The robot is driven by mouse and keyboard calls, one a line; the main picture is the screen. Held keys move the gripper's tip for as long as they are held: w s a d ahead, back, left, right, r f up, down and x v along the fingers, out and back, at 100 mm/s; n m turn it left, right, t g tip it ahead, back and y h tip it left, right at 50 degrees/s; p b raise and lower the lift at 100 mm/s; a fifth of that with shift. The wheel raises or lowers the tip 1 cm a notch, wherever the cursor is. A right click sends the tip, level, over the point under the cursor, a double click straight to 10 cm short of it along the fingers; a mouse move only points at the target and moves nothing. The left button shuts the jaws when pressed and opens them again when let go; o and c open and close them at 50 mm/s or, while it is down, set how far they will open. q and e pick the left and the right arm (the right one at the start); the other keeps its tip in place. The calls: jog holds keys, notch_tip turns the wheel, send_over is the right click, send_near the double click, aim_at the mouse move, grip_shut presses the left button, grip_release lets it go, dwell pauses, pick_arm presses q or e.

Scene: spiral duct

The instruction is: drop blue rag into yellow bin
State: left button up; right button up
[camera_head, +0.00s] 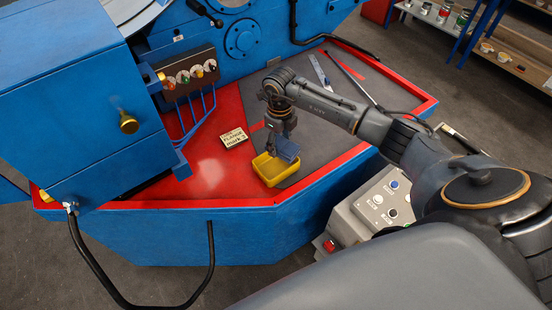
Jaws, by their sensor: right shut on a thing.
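The blue rag (287,148) hangs from my right gripper (281,140), which is shut on it. The yellow bin (264,173) sits on the red and grey table top near its front edge. The rag is over the back right part of the bin and hides some of its inside and rim. I cannot tell whether the rag touches the bin. My left gripper is not in view.
A blue machine (70,100) with a knob panel stands at the left. A metal ruler (320,72) and a thin rod (350,75) lie behind my right arm. A grey control box (375,208) stands at the table's front right.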

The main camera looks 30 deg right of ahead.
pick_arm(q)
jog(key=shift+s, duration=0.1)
pick_arm(e)
jog(key=o, duration=1.1)
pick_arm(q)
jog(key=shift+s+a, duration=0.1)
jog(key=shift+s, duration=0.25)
pick_arm(e)
jog(key=shift+o, duration=0.5)
notch_tip(320, 180, up, 12)
